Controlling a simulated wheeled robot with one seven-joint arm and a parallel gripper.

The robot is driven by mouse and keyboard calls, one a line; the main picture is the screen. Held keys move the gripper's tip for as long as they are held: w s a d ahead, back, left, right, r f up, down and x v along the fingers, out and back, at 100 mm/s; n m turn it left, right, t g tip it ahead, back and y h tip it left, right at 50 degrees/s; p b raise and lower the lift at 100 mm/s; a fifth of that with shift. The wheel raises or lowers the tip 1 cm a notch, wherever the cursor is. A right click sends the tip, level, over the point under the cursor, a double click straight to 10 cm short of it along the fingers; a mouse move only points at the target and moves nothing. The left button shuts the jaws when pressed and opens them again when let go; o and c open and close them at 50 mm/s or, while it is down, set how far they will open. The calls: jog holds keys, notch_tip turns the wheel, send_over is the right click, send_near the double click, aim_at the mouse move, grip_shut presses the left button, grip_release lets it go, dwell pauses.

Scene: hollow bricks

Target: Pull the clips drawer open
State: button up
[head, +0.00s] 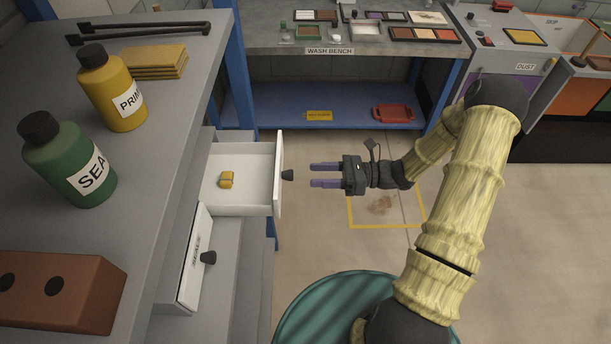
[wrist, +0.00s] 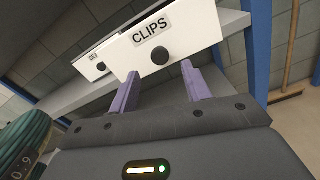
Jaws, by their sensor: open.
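The clips drawer (head: 243,195) stands pulled out from under the left bench, with a small yellow item (head: 227,180) inside. Its white front, labelled CLIPS, shows in the wrist view (wrist: 190,37) with a dark round knob (wrist: 160,56). The knob also shows in the head view (head: 288,175). My gripper (head: 312,175) is open and empty, its two purple fingers pointing at the knob from the right, a small gap apart from it. In the wrist view the knob sits beyond and between the fingertips (wrist: 162,82).
A brown hollow brick (head: 60,290), a green bottle (head: 68,165) and a yellow bottle (head: 112,90) stand on the left bench (head: 165,190). A teal round object (head: 325,310) is near the front.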

jog(key=s+d+b, duration=0.1)
jog(key=d+b, duration=0.1)
jog(key=d, duration=1)
jog(key=s+a+n+g+h, duration=0.5)
jog(key=s+n+h, duration=0.4)
jog(key=n+h, duration=0.2)
notch_tip(320, 180, up, 7)
jog(key=s+n+t+h, duration=0.1)
jog(key=n+t+h, duration=0.5)
jog(key=n, duration=0.5)
jog(key=shift+h, duration=0.5)
